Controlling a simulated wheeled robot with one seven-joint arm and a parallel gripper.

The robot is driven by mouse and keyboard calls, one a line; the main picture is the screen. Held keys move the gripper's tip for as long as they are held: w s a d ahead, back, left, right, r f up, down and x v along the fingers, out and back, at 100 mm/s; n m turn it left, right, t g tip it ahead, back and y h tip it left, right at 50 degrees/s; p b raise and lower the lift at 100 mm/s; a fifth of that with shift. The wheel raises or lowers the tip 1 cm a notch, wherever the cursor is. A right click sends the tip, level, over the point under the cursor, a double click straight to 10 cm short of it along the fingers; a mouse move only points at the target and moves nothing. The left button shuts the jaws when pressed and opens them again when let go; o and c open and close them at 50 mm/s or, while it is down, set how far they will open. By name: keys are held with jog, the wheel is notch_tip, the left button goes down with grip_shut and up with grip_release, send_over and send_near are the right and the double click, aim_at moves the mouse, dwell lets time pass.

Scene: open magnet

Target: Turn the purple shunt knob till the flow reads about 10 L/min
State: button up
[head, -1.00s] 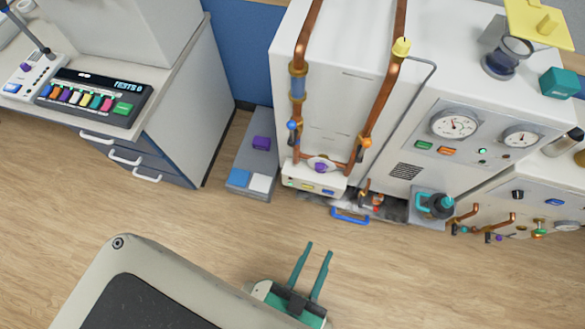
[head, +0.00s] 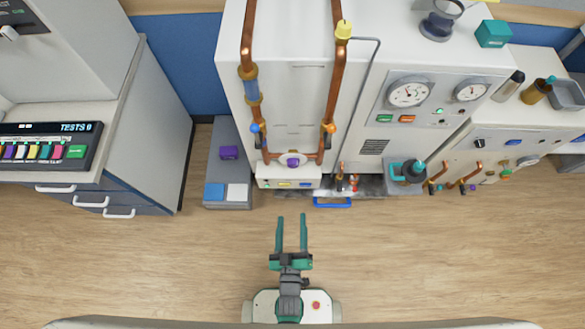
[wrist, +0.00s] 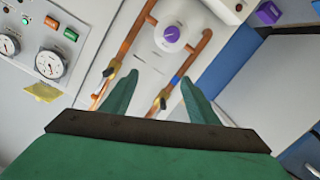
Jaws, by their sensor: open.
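The purple shunt knob (head: 293,161) sits on a round pale mount at the bottom of the copper pipe loop, low on the white cabinet front. It also shows in the wrist view (wrist: 171,34), past my fingertips at the upper middle. My gripper (head: 292,217) has green fingers, open and empty, and points at the cabinet. It is apart from the knob, over the floor in front of it. In the wrist view its fingers (wrist: 156,82) stand to either side below the knob. A blue-banded clear tube (head: 249,84) is on the left pipe; I cannot read a flow value.
Blue-handled (head: 257,127) and orange-handled (head: 330,128) valves flank the knob on the pipes. A blue-handled tray (head: 332,203) lies right of it. A grey floor box (head: 229,185) with a purple block stands left. The floor in front is clear.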

aim_at(293, 167)
jog(key=w+f+n+t, duration=0.1)
jog(key=w+f+n, duration=0.3)
jog(key=w+f, duration=0.75)
jog(key=w, duration=0.4)
jog(key=w+r, duration=0.1)
jog(key=w, duration=0.3)
jog(key=w+r, duration=0.1)
jog(key=w, duration=0.3)
jog(key=shift+w+d, duration=0.2)
jog(key=c, duration=1)
jog(key=shift+c, duration=0.2)
jog(key=shift+f+m, duration=0.1)
jog(key=shift+m, duration=0.2)
jog(key=m, duration=0.3)
jog(key=shift+m, duration=2.5)
